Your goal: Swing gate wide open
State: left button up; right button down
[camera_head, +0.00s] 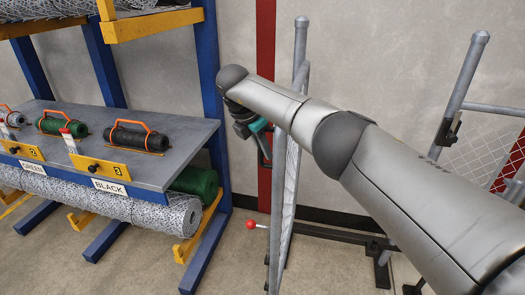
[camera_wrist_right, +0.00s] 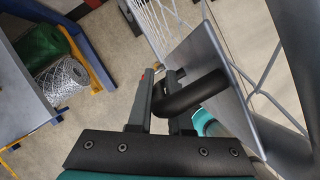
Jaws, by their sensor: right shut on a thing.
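The gate (camera_head: 287,195) is a grey tube frame with wire mesh, seen nearly edge-on in the head view, standing apart from the grey post (camera_head: 465,80) at right. In the right wrist view its grey plate (camera_wrist_right: 195,58) and mesh (camera_wrist_right: 158,22) show close up. My right gripper (camera_head: 256,138) is at the gate's left side, partly hidden by my own arm. In the wrist view the right gripper (camera_wrist_right: 160,98) is shut on a black curved handle (camera_wrist_right: 195,95) on the gate. My left gripper is not in view.
A blue rack with a grey shelf (camera_head: 180,140) stands close at left, with small rolls and mesh rolls (camera_head: 110,205). A red-knobbed lever (camera_head: 251,225) sticks out low by the gate. A dark base rail (camera_head: 335,236) lies behind. Some floor is bare between rack and gate.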

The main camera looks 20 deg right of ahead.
jog(key=shift+w+a, duration=0.1)
jog(key=shift+a, duration=0.05)
dwell(0.3)
jog(key=c, duration=0.8)
grip_release()
jog(key=shift+w+a, duration=0.1)
jog(key=shift+c, duration=0.2)
jog(key=shift+r, duration=0.15)
jog(key=v, duration=1.5)
jog(key=shift+b, duration=0.3)
